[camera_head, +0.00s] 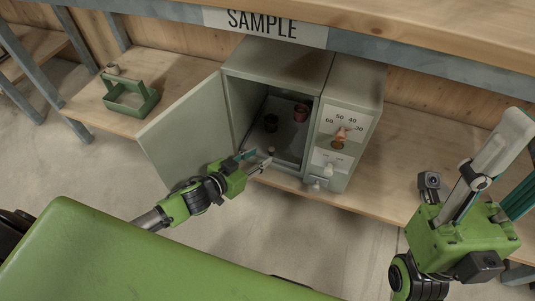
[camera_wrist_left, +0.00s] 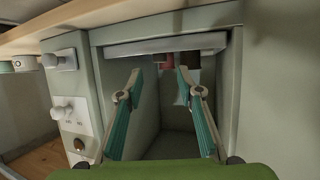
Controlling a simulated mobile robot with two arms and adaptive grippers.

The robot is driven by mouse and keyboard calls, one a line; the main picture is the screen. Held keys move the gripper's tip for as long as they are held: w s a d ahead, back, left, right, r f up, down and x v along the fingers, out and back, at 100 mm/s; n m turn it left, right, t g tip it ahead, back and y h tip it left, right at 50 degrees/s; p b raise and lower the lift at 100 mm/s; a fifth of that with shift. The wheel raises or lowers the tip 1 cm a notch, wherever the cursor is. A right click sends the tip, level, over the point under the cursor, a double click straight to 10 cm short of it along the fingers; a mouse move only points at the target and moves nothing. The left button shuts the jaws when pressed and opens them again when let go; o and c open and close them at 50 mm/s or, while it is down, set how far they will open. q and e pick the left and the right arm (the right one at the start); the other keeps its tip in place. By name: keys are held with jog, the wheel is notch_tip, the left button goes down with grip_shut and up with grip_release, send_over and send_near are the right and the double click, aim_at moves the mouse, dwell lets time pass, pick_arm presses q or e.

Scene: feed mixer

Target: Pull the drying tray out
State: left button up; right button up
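The drying tray (camera_head: 288,138) is a dark grey tray inside the open grey cabinet (camera_head: 283,62). A dark cup (camera_head: 271,123) and a red cup (camera_head: 301,112) stand on it. A small pale knob (camera_head: 271,150) shows near its front. In the left wrist view, which looks upside down, the tray's light front edge (camera_wrist_left: 165,46) spans the opening. My left gripper (camera_head: 258,162) is just in front of the opening, with its teal fingers (camera_wrist_left: 159,74) apart and nothing visible between them. My right gripper (camera_head: 507,160) is raised at the right, away from the cabinet; its fingertips are unclear.
The cabinet door (camera_head: 181,136) stands open to the left, close to my left gripper. A dial panel (camera_head: 342,133) with knobs is right of the opening. A green carrier (camera_head: 131,96) stands on the wooden bench (camera_head: 186,69). A shelf with a SAMPLE sign (camera_head: 262,24) hangs above.

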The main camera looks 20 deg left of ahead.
aim_at(270, 150)
pick_arm(q)
jog(key=b+x, duration=0.1)
jog(key=x, duration=0.3)
jog(key=shift+w+f, duration=0.15)
jog(key=shift+w+d+f+b, duration=0.25)
jog(key=shift+w+b, duration=0.1)
jog(key=shift+w, duration=0.2)
jog(key=shift+r, duration=0.1)
jog(key=shift+c, duration=0.4)
grip_shut()
